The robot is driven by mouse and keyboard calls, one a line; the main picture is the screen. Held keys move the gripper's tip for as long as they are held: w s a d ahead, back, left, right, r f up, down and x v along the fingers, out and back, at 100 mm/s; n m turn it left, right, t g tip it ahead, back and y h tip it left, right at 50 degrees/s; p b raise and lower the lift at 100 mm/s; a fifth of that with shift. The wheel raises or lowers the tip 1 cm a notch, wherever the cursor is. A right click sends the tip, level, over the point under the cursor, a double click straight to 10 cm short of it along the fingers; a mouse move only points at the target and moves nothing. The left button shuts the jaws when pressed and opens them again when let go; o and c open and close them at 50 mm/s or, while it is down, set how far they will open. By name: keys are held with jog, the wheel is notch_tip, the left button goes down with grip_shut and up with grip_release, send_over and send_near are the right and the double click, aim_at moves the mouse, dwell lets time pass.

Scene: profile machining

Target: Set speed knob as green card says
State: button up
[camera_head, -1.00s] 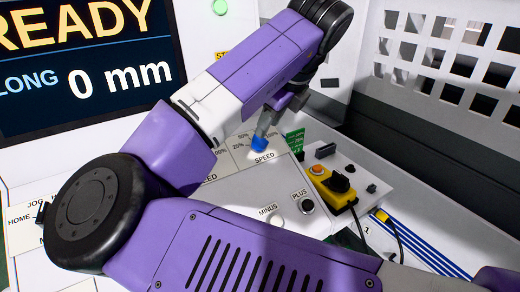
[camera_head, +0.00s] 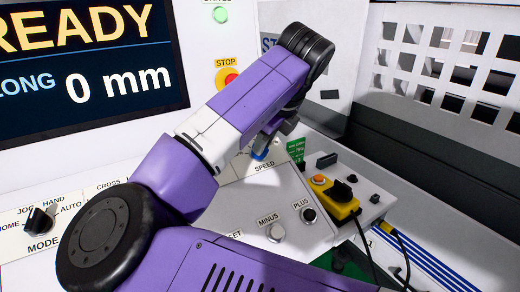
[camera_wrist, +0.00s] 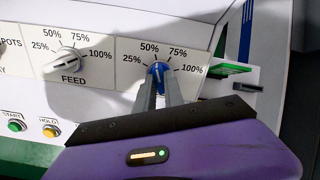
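The blue speed knob (camera_wrist: 158,71) is on the panel in the wrist view, with marks 25%, 50%, 75% and 100% around it. My gripper (camera_wrist: 160,80) has one finger on each side of the knob, close against it. The knob's pointer is partly hidden by the fingers, and I cannot surely tell its mark. In the head view a bit of blue at the knob (camera_head: 259,154) shows under my gripper (camera_head: 262,143). The green card (camera_wrist: 222,70) stands right of the knob; it also shows in the head view (camera_head: 296,150), its print too small to read surely.
The feed knob (camera_wrist: 67,61) is left of the speed dial. Start (camera_wrist: 16,125) and hold (camera_wrist: 50,130) buttons lie lower left. A yellow pendant box (camera_head: 334,198) with a cable stands right of the panel. The screen (camera_head: 85,70) reads READY and 0 mm.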

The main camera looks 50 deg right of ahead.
grip_shut()
jog(key=shift+r+m+p, duration=0.15)
jog(key=shift+m+p, duration=0.45)
jog(key=shift+m, duration=0.4)
jog(key=shift+m+p, duration=0.35)
jog(key=shift+m, duration=0.95)
